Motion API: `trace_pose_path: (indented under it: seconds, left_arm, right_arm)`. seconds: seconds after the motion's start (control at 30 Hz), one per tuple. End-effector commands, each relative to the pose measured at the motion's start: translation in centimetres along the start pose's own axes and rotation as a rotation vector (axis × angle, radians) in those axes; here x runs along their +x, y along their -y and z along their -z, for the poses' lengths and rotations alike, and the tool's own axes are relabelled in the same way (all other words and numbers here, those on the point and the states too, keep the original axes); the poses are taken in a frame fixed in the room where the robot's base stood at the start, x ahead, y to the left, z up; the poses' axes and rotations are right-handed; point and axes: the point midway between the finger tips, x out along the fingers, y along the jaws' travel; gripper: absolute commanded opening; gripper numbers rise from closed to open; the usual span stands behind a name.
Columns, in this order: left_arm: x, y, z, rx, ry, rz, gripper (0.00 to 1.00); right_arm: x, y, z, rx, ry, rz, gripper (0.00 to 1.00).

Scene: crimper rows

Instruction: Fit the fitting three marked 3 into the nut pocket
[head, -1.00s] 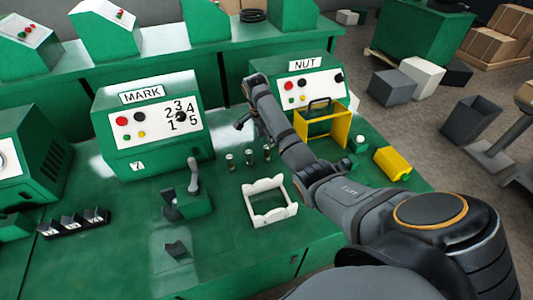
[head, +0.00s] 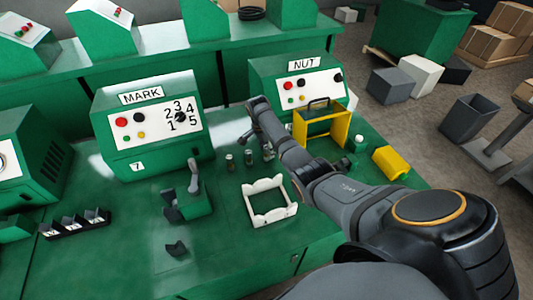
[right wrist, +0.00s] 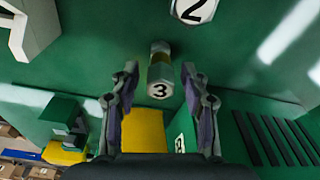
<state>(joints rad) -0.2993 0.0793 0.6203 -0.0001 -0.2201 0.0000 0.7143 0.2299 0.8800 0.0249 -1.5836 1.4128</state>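Three small upright fittings stand in a row on the green bench, the left one (head: 229,162) and middle one (head: 248,158) clear. The right one (head: 267,154) is beside my right gripper (head: 256,142) and partly hidden by it. In the right wrist view, the fitting marked 3 (right wrist: 160,70) is between the open fingers of my right gripper (right wrist: 160,72), with gaps on both sides. A disc marked 2 (right wrist: 194,8) shows beyond it. The NUT machine (head: 302,82) stands behind, with a yellow guard frame (head: 337,134) before it. I cannot make out the nut pocket. My left gripper is out of view.
A white notched frame (head: 268,214) and a green lever fixture (head: 196,202) stand in front of the fittings. The MARK machine (head: 150,125) is behind left. A yellow block (head: 390,162) lies right.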

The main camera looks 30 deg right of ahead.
Motion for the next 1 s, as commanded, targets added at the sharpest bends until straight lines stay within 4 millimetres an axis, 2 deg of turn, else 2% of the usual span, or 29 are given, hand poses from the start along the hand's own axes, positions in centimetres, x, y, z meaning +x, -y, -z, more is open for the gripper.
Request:
trace_pose_path:
  seconds: [0.03, 0.3, 0.7, 0.87, 1.0]
  left_arm:
    - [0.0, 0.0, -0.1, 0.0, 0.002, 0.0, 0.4]
    - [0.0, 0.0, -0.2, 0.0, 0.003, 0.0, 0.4]
    - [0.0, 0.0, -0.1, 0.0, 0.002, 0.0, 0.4]
    - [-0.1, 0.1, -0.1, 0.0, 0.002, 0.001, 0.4]
    - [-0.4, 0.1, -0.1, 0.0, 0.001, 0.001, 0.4]
  right_arm:
    - [0.0, 0.0, 0.0, 0.0, 0.0, 0.0, 0.35]
    - [0.0, 0.0, 0.0, 0.0, 0.0, 0.0, 0.0]
    - [-0.6, 0.1, 0.1, 0.0, -0.001, 0.002, 0.0]
    - [-2.9, 0.1, 0.5, 0.0, -0.002, 0.005, 0.0]
    - [-5.5, -2.0, 0.8, 0.0, -0.004, 0.003, 0.0]
